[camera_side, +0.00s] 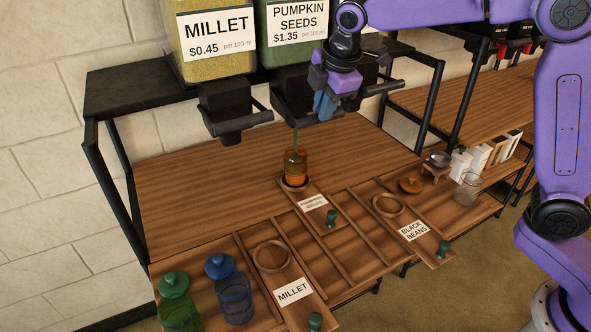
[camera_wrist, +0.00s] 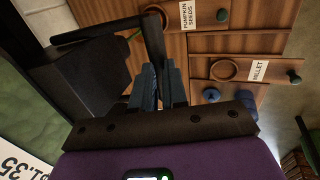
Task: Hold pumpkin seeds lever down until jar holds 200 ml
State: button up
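The pumpkin seeds dispenser (camera_side: 292,42) is a green-filled bin labelled PUMPKIN SEEDS, with a dark spout and lever below. My gripper (camera_side: 322,108) is at that lever, its fingers pointing down and apparently pressed together. In the wrist view the blue fingers (camera_wrist: 158,72) sit against the lever's black bar (camera_wrist: 153,36); the exact contact is partly hidden. A thin green stream (camera_side: 295,138) falls from the spout into an amber jar (camera_side: 296,166). The jar stands upright in the ring of the PUMPKIN SEEDS slide board (camera_side: 327,221). Its fill level is too small to read.
The millet dispenser (camera_side: 215,50) hangs to the left. The MILLET board (camera_side: 296,306) and BLACK BEANS board (camera_side: 428,245) have empty rings. A green jar (camera_side: 178,309) and a blue jar (camera_side: 235,297) stand front left. A clear jar (camera_side: 467,190) stands at the right.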

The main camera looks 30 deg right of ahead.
jog(key=shift+s+r, duration=0.1)
jog(key=shift+r, duration=0.25)
jog(key=shift+s+r, duration=0.1)
jog(key=shift+r, duration=2.15)
jog(key=shift+r, duration=2.5)
